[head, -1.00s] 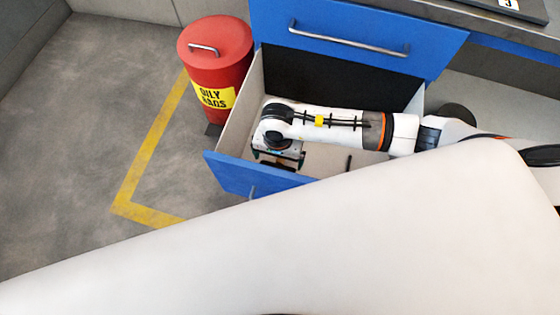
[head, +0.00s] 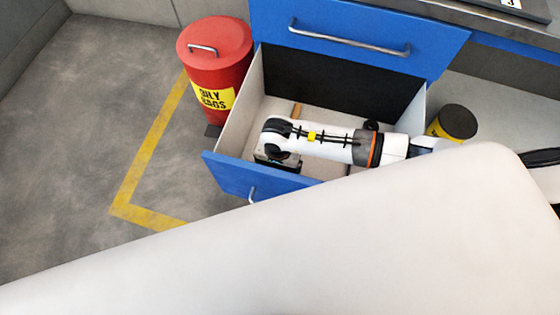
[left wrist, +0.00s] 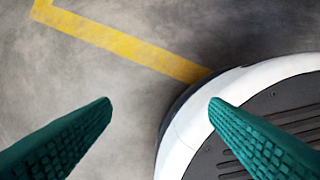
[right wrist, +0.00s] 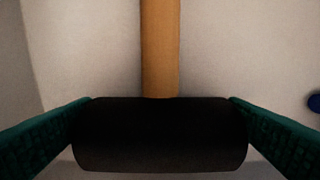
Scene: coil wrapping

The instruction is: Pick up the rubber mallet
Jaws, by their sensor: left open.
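The rubber mallet has a black head (right wrist: 160,135) and a wooden handle (right wrist: 160,45) running away from it in the right wrist view. In the head view a piece of the handle (head: 297,110) shows inside the open drawer, beyond my right arm. The green fingers of my right gripper (right wrist: 160,112) lie against both ends of the black head with no gap visible. The gripper is low in the drawer; whether the mallet is off the floor cannot be told. My left gripper (left wrist: 160,103) is open and empty, above the floor and my base, away from the drawer.
The blue drawer (head: 255,178) has pale side walls close around my right arm. A red oily-rags bin (head: 215,60) stands to its left. A dark and yellow round container (head: 457,122) is at the right. A blue object (right wrist: 314,103) shows at the right wrist view's edge.

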